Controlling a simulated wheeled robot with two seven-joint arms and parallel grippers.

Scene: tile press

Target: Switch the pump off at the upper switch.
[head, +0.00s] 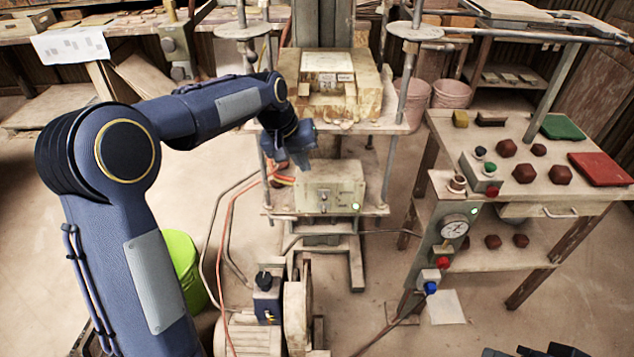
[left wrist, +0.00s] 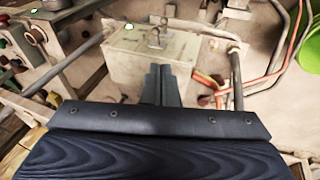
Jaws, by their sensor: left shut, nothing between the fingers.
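A pale box (head: 330,188) sits on the lower shelf of the press, with a lit green lamp (head: 356,206) and a small metal lever (head: 324,200) on its front. The left wrist view shows the box (left wrist: 150,67) ahead of the fingers, with the lever (left wrist: 157,36) and green lamp (left wrist: 128,27). My left gripper (head: 303,164) is shut and empty, just above and left of the box; its fingers (left wrist: 161,78) look apart from the lever. Dark parts at the lower right edge of the head view may be my right gripper (head: 560,350), mostly cut off.
A machine with a black-knobbed box (head: 268,295) stands on the floor below. A bench (head: 595,203) at right carries several red pieces and buttons; a gauge (head: 454,227) is on its post. Press posts and red hoses (head: 228,230) flank the pale box.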

